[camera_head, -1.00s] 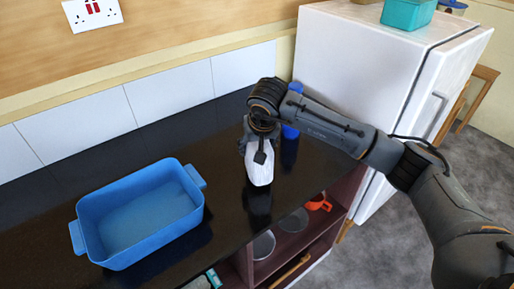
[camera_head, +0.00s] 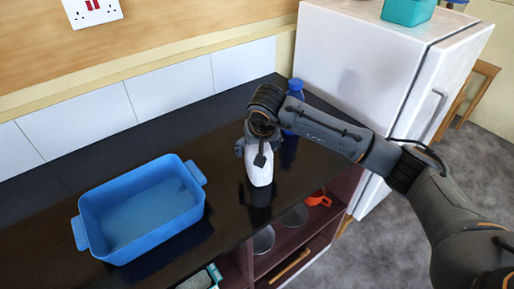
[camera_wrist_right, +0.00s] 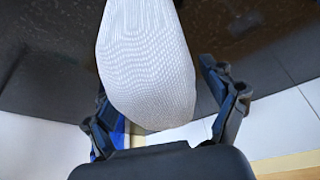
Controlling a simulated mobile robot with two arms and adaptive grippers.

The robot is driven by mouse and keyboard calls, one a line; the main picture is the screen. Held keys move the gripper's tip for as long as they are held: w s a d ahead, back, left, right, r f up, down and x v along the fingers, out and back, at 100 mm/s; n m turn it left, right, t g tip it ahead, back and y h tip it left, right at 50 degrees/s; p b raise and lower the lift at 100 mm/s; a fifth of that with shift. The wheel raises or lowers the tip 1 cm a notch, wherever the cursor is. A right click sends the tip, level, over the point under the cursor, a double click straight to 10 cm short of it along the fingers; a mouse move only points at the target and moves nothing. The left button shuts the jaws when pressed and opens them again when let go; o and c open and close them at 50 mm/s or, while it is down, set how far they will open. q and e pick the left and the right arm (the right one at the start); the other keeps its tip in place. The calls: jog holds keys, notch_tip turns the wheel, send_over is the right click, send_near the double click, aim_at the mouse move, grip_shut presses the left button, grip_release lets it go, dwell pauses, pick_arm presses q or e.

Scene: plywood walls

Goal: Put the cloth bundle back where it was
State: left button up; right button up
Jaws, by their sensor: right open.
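The white cloth bundle (camera_head: 259,169) stands on the black countertop (camera_head: 222,215), under my right gripper (camera_head: 257,145). In the right wrist view the bundle (camera_wrist_right: 147,65) is pale, ribbed fabric and lies between the two spread fingers of my right gripper (camera_wrist_right: 170,105). The fingers are open, with a visible gap on the bundle's right side. The upper part of the bundle is hidden by the wrist in the head view. My left gripper is not in view.
An empty blue bin (camera_head: 140,209) stands on the counter at left. A blue bottle (camera_head: 296,90) stands just behind my right wrist. A white fridge (camera_head: 365,65) is at right. Open shelves below hold an orange item (camera_head: 318,199) and metal containers (camera_head: 263,240).

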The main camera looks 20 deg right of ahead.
jog(key=shift+r, duration=0.4)
jog(key=b+v, duration=0.2)
jog(key=v, duration=0.9)
jog(key=shift+s+r, duration=0.15)
jog(key=shift+r, duration=0.15)
jog(key=shift+f, duration=0.1)
